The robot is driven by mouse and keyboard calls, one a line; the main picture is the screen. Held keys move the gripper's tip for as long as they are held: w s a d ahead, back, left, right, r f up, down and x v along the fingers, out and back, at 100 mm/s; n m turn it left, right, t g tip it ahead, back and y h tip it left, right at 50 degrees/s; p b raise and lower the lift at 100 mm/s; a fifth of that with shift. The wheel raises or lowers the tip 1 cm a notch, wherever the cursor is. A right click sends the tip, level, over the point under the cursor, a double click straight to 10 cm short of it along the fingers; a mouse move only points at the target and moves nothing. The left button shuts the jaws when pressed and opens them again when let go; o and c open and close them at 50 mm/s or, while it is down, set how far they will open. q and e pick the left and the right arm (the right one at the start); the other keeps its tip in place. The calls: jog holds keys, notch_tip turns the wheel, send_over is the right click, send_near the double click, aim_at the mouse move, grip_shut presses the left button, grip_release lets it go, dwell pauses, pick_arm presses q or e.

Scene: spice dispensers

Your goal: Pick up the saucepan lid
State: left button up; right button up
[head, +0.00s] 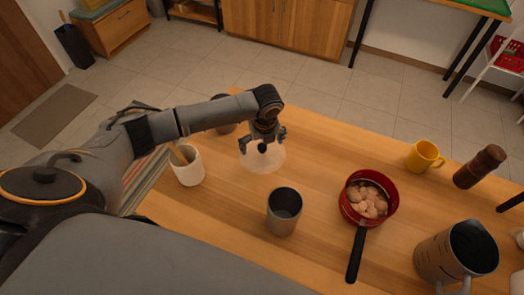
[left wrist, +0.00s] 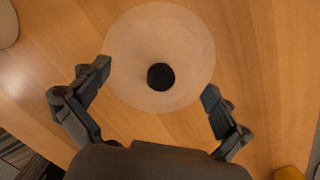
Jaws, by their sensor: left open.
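The saucepan lid (head: 264,159) is a pale, see-through disc with a round black knob, on the wooden table left of centre in the head view. It also shows in the left wrist view, where its black knob (left wrist: 161,77) lies ahead of and between my fingers. My left gripper (head: 263,140) is above the lid, pointing down, with fingers spread. In the left wrist view my left gripper (left wrist: 155,85) is open and empty, a finger on each side of the knob. Contact with the lid cannot be told. My right gripper is not in view.
A red saucepan (head: 369,199) with brownish pieces inside stands right of the lid. A grey cup (head: 284,211) stands in front, a white utensil holder (head: 188,167) at left. A yellow mug (head: 424,157), a brown mill (head: 479,167) and a metal jug (head: 452,255) are at right.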

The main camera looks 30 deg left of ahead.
pick_arm(q)
jog(key=shift+w+f, duration=0.15)
jog(key=shift+f, duration=0.25)
jog(key=shift+c, duration=0.4)
jog(key=c, duration=1.4)
jog(key=shift+s, duration=0.25)
grip_shut()
